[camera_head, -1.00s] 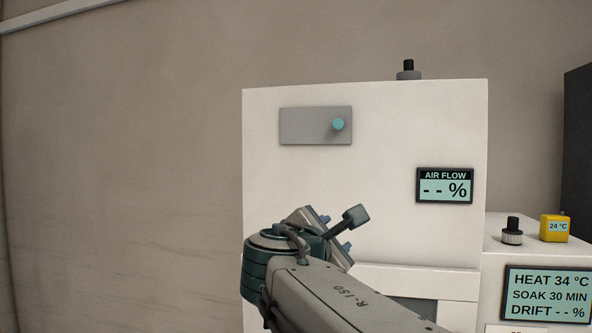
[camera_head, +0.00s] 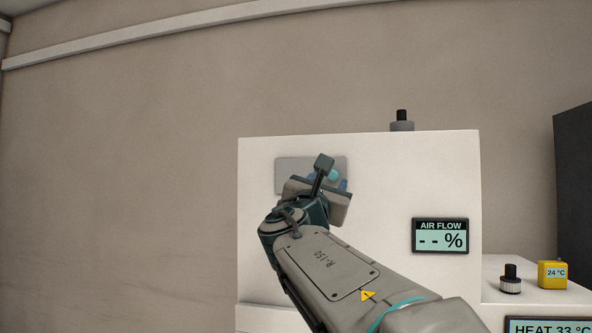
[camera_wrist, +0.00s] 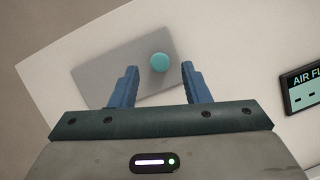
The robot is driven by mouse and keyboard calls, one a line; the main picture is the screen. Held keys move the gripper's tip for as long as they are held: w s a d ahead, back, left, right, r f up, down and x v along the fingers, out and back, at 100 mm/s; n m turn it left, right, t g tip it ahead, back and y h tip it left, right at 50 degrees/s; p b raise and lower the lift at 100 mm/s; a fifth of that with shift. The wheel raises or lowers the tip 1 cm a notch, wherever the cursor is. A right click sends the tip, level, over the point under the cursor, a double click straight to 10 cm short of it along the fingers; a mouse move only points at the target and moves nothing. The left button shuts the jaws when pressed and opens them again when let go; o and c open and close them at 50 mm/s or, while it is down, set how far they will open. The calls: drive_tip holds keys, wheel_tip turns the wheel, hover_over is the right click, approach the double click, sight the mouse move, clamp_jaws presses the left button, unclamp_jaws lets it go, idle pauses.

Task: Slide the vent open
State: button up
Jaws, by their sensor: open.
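The vent is a grey rectangular plate (camera_head: 291,172) on the front of a white cabinet, with a round teal knob (camera_head: 333,175) toward its right end. In the head view my arm and gripper cover the plate's lower part and some of the knob. In the wrist view the plate (camera_wrist: 112,72) looks tilted, and the knob (camera_wrist: 160,62) shows between the finger tips, slightly beyond them. My gripper (camera_wrist: 158,72) is open, with its two blue fingers apart on either side of the knob. I see no finger touching it.
The white cabinet (camera_head: 400,170) carries an AIR FLOW display (camera_head: 440,236) reading "- - %". A dark-capped fitting (camera_head: 402,121) stands on top. At right are a black knob (camera_head: 510,279) and a yellow 24 °C box (camera_head: 553,275). The wall at left is clear.

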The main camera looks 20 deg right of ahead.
sight(332, 176)
drive_tip(key=shift+p+x, duration=0.45)
drive_tip(key=shift+x, duration=1.45)
